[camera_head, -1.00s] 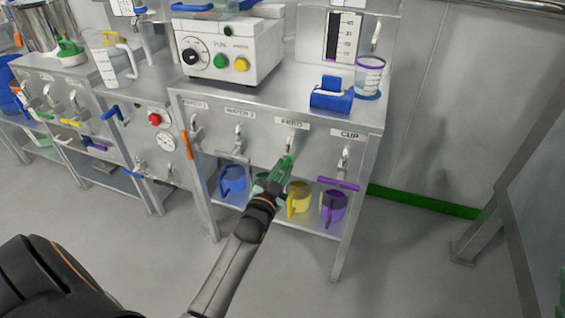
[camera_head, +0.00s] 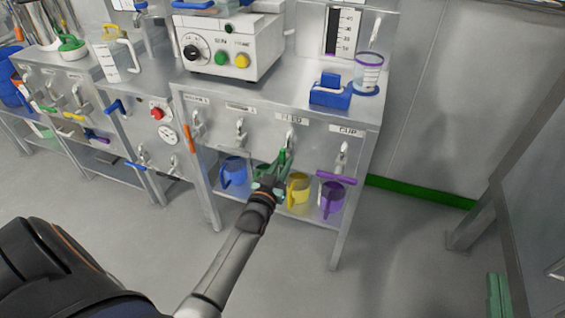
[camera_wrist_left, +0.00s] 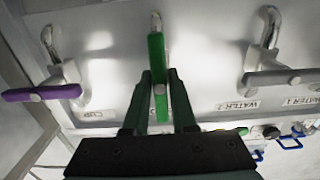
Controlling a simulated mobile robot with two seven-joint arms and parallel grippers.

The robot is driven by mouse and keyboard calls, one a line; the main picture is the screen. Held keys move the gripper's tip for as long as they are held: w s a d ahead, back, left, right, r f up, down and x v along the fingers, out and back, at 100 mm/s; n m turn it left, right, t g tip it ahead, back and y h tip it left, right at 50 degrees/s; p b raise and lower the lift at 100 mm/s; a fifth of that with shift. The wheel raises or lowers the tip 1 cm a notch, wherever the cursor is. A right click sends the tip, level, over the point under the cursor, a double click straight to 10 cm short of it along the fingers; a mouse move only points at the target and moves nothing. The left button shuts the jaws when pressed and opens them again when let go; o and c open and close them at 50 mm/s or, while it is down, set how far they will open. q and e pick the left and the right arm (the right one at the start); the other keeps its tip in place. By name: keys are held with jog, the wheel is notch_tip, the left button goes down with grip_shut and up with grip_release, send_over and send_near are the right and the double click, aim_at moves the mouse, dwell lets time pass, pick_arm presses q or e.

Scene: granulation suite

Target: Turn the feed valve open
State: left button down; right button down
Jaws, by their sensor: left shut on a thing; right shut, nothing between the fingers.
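The feed valve (camera_head: 290,139) is on the bench's front panel under the FEED label, between the WATER 2 and CUP valves. Its green handle (camera_wrist_left: 157,75) stands lengthwise in the left wrist view, while the neighbouring handles lie crosswise. My left gripper (camera_head: 275,172) is shut on this green handle, with one dark green finger on each side of it. It also shows in the left wrist view (camera_wrist_left: 160,95). My right gripper (camera_head: 497,298) shows only as green fingers at the lower right edge, apart from the bench, shut and empty.
The cup valve's purple handle (camera_head: 336,178) is close to the right. A blue jug (camera_head: 234,172), a yellow jug (camera_head: 298,192) and a purple jug (camera_head: 332,199) stand on the shelf below. A clear measuring cup (camera_head: 368,75) is on top.

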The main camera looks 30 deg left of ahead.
pick_arm(q)
jog(key=c, duration=0.7)
grip_release()
